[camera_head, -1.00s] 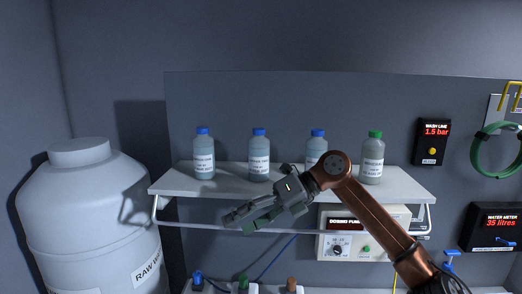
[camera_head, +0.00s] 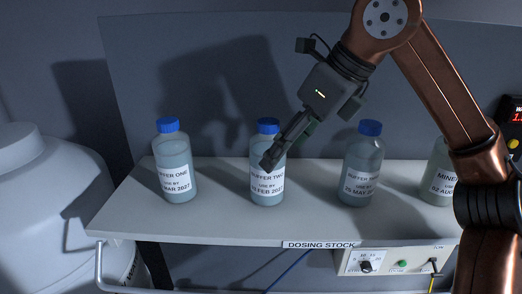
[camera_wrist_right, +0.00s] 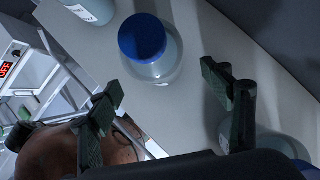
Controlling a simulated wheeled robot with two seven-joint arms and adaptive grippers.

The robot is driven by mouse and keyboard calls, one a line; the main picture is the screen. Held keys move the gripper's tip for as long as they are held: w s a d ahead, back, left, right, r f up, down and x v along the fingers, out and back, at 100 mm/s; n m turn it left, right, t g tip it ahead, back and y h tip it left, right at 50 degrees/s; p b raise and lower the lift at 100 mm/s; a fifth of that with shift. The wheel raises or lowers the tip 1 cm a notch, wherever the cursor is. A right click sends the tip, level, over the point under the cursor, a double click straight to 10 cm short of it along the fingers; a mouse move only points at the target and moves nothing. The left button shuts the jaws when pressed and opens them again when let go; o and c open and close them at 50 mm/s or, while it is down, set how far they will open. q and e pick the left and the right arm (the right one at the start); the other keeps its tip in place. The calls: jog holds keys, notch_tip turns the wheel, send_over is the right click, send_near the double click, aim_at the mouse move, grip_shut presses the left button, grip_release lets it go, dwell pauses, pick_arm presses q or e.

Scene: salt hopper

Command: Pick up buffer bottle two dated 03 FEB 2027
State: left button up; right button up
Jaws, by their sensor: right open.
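Buffer bottle two (camera_head: 267,188), blue-capped with a label that appears to read FEB 2027, stands upright on the white shelf (camera_head: 220,228), second from left. My right gripper (camera_head: 284,150) reaches down from the upper right. Its fingers overlap the upper part of this bottle in the head view; whether they touch it cannot be told. In the right wrist view the right gripper's fingers (camera_wrist_right: 170,100) are apart with nothing between them. A blue-capped bottle (camera_wrist_right: 150,52) stands beyond them there, its label hidden. My left gripper is not in view.
Buffer one (camera_head: 175,170) stands left. Another blue-capped buffer bottle (camera_head: 361,170), its label partly legible with a MAY date, stands right. A bottle marked MINE (camera_head: 440,178) is partly behind my arm. A dosing pump (camera_head: 385,262) sits below the shelf; a white tank (camera_head: 40,200) is left.

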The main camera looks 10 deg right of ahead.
aim_at(266, 190)
jog(key=p+x, duration=0.1)
jog(key=x, duration=0.6)
jog(key=shift+w+a+f, duration=0.1)
jog(key=shift+w+a, duration=0.1)
jog(key=shift+a, duration=0.05)
jog(key=shift+c, duration=0.3)
jog(key=c, duration=1.7)
